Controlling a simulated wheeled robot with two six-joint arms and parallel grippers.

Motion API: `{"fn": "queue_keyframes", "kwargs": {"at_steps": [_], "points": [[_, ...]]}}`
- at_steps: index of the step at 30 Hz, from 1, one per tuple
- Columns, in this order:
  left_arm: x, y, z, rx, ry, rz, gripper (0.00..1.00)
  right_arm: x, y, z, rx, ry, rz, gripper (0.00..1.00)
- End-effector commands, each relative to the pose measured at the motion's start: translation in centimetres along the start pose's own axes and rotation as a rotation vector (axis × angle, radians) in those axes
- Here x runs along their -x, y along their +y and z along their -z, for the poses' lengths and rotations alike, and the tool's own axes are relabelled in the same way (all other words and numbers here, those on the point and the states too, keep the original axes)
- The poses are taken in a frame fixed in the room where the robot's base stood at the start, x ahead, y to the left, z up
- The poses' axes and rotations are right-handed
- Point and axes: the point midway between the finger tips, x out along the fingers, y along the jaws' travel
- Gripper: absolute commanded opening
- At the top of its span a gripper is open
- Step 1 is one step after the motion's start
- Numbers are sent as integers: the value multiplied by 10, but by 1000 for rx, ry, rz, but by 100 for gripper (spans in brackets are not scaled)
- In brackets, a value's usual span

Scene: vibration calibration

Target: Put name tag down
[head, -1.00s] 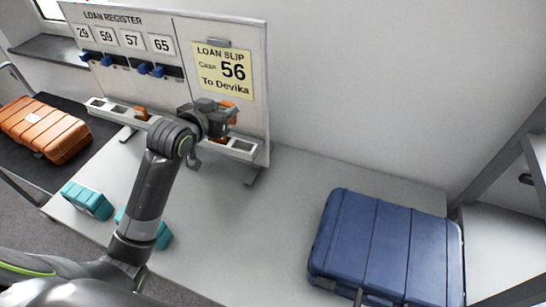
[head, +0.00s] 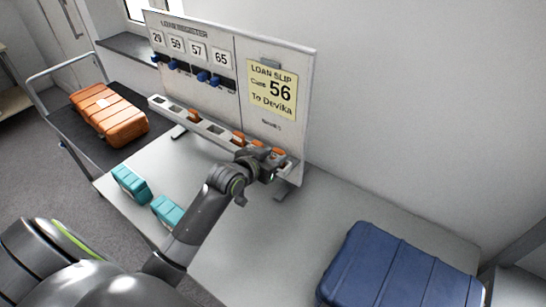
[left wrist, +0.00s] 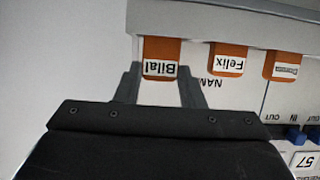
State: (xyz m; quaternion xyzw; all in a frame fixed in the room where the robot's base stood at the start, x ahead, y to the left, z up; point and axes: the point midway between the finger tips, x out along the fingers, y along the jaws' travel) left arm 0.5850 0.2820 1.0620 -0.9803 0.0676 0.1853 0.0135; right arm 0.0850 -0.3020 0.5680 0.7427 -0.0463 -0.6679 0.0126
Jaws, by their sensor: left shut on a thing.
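My left gripper (head: 264,162) is at the right end of the white slotted rail (head: 215,131) below the board. In the left wrist view my gripper (left wrist: 160,74) is shut on an orange name tag (left wrist: 160,50) reading "Bilal", upside down in that picture. The tag is at the rail's end; how deep it sits in a slot cannot be told. A "Felix" tag (left wrist: 228,60) and another orange tag (left wrist: 284,66) with small print sit in the rail beside it. My right gripper is not in view.
The board (head: 232,45) carries number cards, blue key-like pieces (head: 203,76) and a yellow loan slip (head: 271,90) reading "Case 56 To Devika". A blue case (head: 400,270) and teal cases (head: 131,183) lie on the table. An orange case (head: 110,115) lies on a cart.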

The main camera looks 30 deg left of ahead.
Motion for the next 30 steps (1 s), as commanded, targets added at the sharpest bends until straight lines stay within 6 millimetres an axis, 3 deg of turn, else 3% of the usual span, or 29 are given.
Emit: {"fn": "queue_keyframes", "kwargs": {"at_steps": [13, 14, 18, 30], "points": [[-4, 0, -11, 0, 1, 0, 14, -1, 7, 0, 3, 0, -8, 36], [-4, 0, -11, 0, 1, 0, 37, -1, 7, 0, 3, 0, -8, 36], [-4, 0, -10, 0, 1, 0, 55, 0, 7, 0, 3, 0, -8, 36], [0, 0, -8, 0, 1, 0, 57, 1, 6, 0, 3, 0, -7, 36]]}}
